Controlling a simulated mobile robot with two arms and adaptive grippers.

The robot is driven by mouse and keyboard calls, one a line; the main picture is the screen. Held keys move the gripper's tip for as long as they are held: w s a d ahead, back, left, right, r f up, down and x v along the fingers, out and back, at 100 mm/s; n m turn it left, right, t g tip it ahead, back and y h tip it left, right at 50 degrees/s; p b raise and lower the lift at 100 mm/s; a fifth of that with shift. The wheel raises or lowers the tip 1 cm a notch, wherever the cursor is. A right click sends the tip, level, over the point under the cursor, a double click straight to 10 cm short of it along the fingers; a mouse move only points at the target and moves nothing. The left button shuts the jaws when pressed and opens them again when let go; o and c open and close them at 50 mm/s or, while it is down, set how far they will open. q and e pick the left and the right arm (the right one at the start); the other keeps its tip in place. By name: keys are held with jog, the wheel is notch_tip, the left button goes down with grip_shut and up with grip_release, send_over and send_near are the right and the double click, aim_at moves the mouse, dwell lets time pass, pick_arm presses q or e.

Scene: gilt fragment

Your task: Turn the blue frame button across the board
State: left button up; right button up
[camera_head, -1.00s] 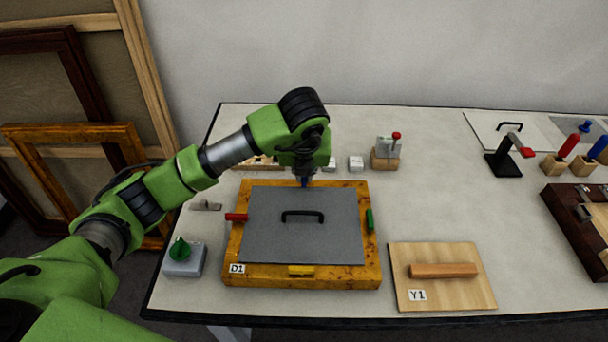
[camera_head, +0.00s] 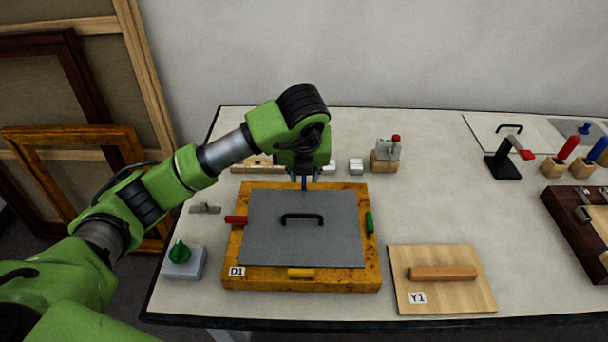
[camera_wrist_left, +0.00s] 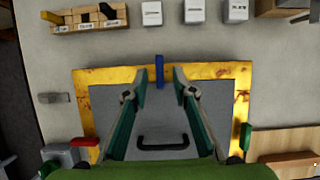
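The yellow-gold frame (camera_head: 370,270), labelled D1, lies on the table with a grey board (camera_head: 270,250) inside it. The board has a black handle (camera_head: 302,217). The blue button (camera_head: 304,184) is on the far rail, partly hidden by my gripper in the head view. In the left wrist view the blue button (camera_wrist_left: 159,68) points across the rail, its near end at the board's edge. My left gripper (camera_wrist_left: 161,74) is open above the far rail, its fingertips either side of the blue button with gaps. My right gripper is out of view.
The frame also has a red button (camera_head: 236,219), a green button (camera_head: 369,222) and a yellow button (camera_head: 300,273). A grey box with a green knob (camera_head: 180,252) stands left. A wooden panel Y1 (camera_head: 470,295) lies right. Small white blocks (camera_head: 356,166) stand behind the frame.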

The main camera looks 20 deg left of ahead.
pick_arm(q)
jog(key=v, duration=1)
jog(key=shift+s+r, duration=0.15)
jog(key=shift+r, duration=0.1)
